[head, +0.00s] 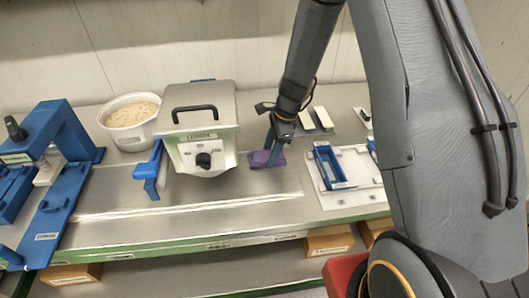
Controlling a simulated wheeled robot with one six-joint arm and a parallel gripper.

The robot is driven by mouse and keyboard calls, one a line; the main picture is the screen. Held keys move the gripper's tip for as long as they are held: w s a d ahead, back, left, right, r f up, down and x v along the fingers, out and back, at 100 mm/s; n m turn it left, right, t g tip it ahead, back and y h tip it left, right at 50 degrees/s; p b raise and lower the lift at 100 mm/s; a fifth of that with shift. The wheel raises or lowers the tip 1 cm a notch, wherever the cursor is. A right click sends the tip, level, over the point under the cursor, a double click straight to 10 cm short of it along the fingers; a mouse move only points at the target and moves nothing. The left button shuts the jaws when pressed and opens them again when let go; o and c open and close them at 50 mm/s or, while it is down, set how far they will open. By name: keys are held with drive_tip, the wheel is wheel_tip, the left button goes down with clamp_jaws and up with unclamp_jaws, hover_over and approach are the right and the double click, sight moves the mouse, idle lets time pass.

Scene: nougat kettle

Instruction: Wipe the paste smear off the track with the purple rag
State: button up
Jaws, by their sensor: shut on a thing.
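The purple rag (259,160) is a small folded bundle at the right end of the track, just right of the kettle machine. My gripper (273,150) points down and is shut on the rag, which is at or just above the metal surface. The track (190,207) is a long flat metal strip running left to right along the front of the bench. I cannot make out a paste smear on it. The surface under the rag is hidden.
A grey machine with a black handle (194,111) stands behind the track. Left of it are a blue bracket (148,172), a white tub (127,137) and a blue press (62,125). A white board (345,197) with a blue frame (328,166) lies right. The track's front is clear.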

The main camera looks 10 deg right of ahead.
sight(292, 158)
drive_tip(key=shift+d+f, duration=0.15)
drive_tip(key=shift+d, duration=1.25)
drive_tip(key=shift+d+f, duration=0.1)
drive_tip(key=shift+d, duration=1.25)
drive_tip(key=shift+d, duration=1.75)
drive_tip(key=shift+d+r, duration=0.1)
drive_tip(key=shift+d, duration=0.05)
drive_tip(key=shift+a+v, duration=0.15)
drive_tip(key=shift+v, duration=0.65)
drive_tip(key=shift+a+v, duration=0.1)
drive_tip(key=shift+v, duration=0.75)
drive_tip(key=r, duration=0.3)
drive_tip(key=shift+a, duration=0.35)
drive_tip(key=shift+r, duration=1.45)
